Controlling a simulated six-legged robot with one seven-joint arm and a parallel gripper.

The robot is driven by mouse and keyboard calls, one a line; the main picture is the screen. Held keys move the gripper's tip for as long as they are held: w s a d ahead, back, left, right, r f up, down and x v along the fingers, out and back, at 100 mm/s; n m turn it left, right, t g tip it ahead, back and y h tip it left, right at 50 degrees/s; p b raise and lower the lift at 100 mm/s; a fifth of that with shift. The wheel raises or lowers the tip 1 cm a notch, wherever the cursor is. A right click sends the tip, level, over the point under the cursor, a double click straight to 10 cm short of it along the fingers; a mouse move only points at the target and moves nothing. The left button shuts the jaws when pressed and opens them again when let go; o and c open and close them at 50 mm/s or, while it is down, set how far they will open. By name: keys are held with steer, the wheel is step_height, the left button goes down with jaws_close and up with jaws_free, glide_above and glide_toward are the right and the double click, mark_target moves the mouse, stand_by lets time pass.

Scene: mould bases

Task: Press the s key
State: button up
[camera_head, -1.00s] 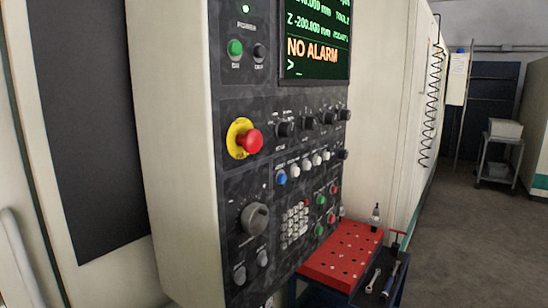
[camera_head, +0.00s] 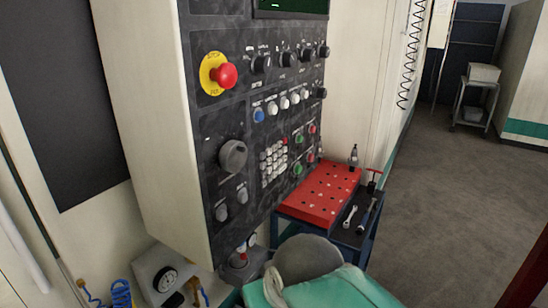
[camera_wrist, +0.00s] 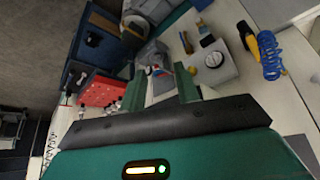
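The small keypad (camera_head: 273,163) with several pale keys sits low on the dark machine control panel (camera_head: 235,125) in the head view. The letters on its keys are too small to read, so I cannot tell which one is the s key. My gripper (camera_wrist: 160,85) shows in the wrist view, its two green fingers apart with nothing held between them. The keypad does not show clearly in the wrist view. In the head view my teal and grey arm is at the bottom, below the panel, and the fingers are not visible there.
A red emergency button (camera_head: 225,76) and knobs surround the keypad. A red perforated tray (camera_head: 318,193) stands right of the panel on a cart with tools. A light box with a round gauge (camera_head: 165,278) is at lower left. Open floor lies right.

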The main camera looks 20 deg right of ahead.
jaws_close()
stand_by(1.4)
